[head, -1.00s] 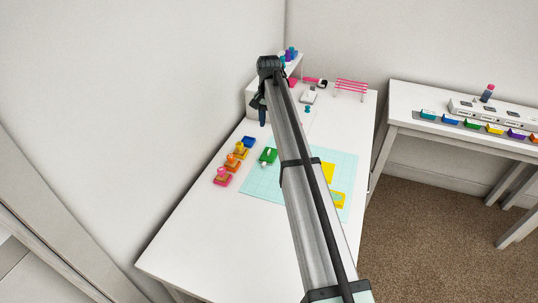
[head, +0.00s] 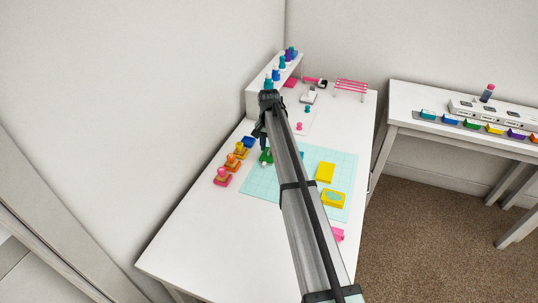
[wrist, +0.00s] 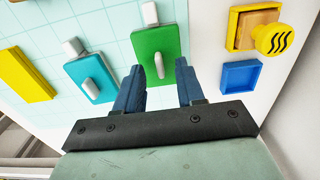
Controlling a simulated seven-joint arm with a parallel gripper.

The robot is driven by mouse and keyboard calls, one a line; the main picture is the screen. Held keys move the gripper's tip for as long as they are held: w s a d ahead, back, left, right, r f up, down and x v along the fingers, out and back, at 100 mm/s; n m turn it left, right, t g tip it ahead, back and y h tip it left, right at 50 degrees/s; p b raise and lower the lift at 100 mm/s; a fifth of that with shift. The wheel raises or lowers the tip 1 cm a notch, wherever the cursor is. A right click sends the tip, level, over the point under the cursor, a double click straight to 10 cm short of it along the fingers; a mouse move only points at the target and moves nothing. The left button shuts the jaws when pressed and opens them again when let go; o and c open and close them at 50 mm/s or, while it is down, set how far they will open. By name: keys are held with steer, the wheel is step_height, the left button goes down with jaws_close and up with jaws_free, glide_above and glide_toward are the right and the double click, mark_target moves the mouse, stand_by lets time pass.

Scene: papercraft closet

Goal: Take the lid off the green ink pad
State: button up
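The green ink pad (wrist: 153,45) lies on the light teal cutting mat, with a flat green lid and a grey handle (wrist: 160,66) standing on it. A small white block (wrist: 150,14) sits at its far edge. My gripper (wrist: 160,68) is open and empty; its two blue fingers are apart, with the handle in the gap between the tips in the wrist view. I cannot tell if they are down at handle height. In the head view the green pad (head: 266,157) shows partly below my gripper (head: 263,142).
A teal pad (wrist: 90,77) with a similar handle lies beside the green one, and a yellow pad (wrist: 26,75) lies farther left. A stamp in a yellow tray (wrist: 246,30) and a blue tray (wrist: 240,75) are to the right. A raised shelf (head: 262,98) stands behind.

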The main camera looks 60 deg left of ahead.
steer(key=shift+f, duration=0.75)
jaws_close()
